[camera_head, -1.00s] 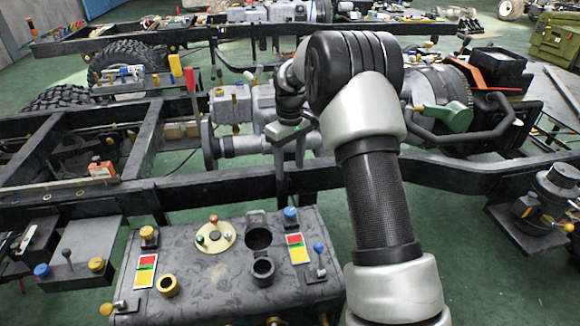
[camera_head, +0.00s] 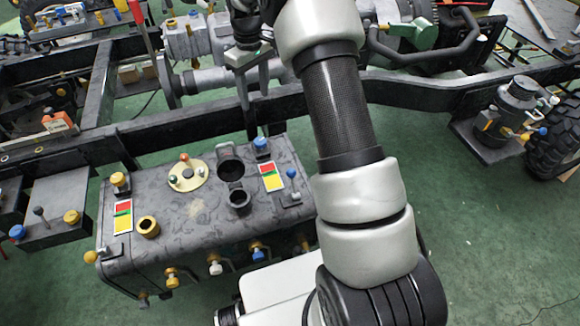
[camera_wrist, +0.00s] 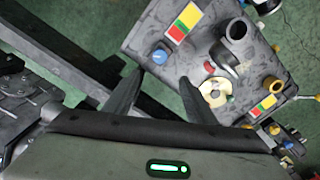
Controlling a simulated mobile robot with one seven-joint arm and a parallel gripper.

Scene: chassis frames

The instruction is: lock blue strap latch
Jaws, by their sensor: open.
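Several blue fittings are on the dark grey box tank (camera_head: 185,235); which one is the strap latch I cannot tell for sure. A blue knob (camera_head: 262,144) stands at the tank's back edge; it also shows in the wrist view (camera_wrist: 160,55), just beyond my fingertips. A blue-tipped lever (camera_head: 291,173) is at the tank's right end. A blue-handled fitting (camera_head: 258,252) is on its front face. My gripper (camera_wrist: 161,78) is open and empty, its fingers pointing toward the knob. In the head view my gripper (camera_head: 254,100) is above the frame rail behind the tank.
The dark chassis rail (camera_head: 180,127) runs behind the tank, close to my gripper. On the tank top are a black filler neck (camera_head: 240,200), a yellow ring (camera_head: 148,226) and a round cream plate (camera_head: 188,176). A cylindrical unit (camera_head: 510,105) stands at right.

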